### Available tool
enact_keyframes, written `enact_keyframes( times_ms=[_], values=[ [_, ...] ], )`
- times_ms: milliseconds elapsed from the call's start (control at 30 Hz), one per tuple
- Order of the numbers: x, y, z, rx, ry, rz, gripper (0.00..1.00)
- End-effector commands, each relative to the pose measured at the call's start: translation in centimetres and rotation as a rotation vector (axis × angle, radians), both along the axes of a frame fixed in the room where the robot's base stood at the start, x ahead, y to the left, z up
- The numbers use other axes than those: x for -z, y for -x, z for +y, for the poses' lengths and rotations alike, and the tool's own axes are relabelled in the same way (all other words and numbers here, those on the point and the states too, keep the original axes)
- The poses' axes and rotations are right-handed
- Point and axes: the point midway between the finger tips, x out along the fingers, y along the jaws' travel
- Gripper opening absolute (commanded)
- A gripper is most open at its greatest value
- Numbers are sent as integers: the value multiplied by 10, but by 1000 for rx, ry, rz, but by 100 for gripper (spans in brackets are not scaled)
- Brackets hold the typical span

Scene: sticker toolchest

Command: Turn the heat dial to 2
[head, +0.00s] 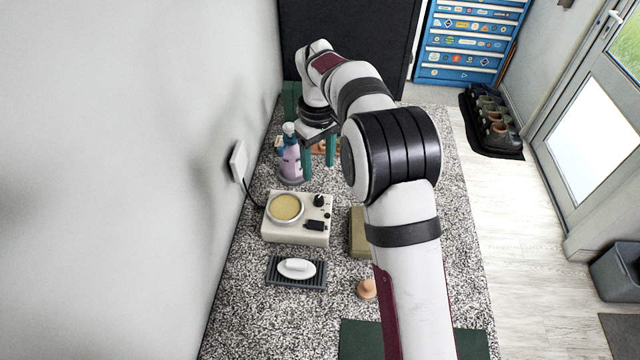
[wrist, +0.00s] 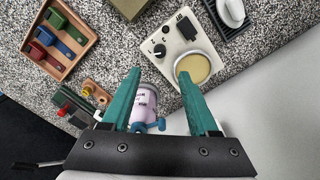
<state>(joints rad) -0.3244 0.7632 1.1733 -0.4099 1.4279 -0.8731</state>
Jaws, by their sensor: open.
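The cream heater unit (head: 280,232) stands on the speckled counter by the wall, with a round tan plate on top. Its black dial (head: 319,200) is at the far right corner of its top. In the wrist view the dial (wrist: 158,51) shows a pale pointer mark, but the numbers around it are too small to read. A smaller black knob (wrist: 165,29) and a black switch block (wrist: 187,27) are near it. My gripper (head: 318,172) has teal fingers pointing down, open and empty, beyond the unit and apart from the dial. The gripper (wrist: 160,73) also shows in the wrist view.
A lilac spray bottle (head: 290,160) stands close to the gripper's left. A soap bar (head: 297,267) lies on a dark ribbed dish in front of the unit. An olive block (head: 357,235) sits to its right. A tray (wrist: 75,52) holds coloured pieces. A cord runs to the wall.

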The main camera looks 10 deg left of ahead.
Motion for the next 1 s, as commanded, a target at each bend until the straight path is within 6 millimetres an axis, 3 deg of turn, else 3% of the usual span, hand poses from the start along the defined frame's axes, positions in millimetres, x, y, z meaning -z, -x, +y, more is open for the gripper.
enact_keyframes(
  times_ms=[100, 300, 500, 800, 1000],
  values=[
    [37, 1, -1, 1, 1, 4, 60],
    [85, 1, -1, 3, 1, 2, 60],
    [104, 0, -1, 4, 0, 0, 60],
    [106, 0, -1, 4, -1, -2, 60],
    [106, 0, -1, 4, -1, -2, 24]
  ],
)
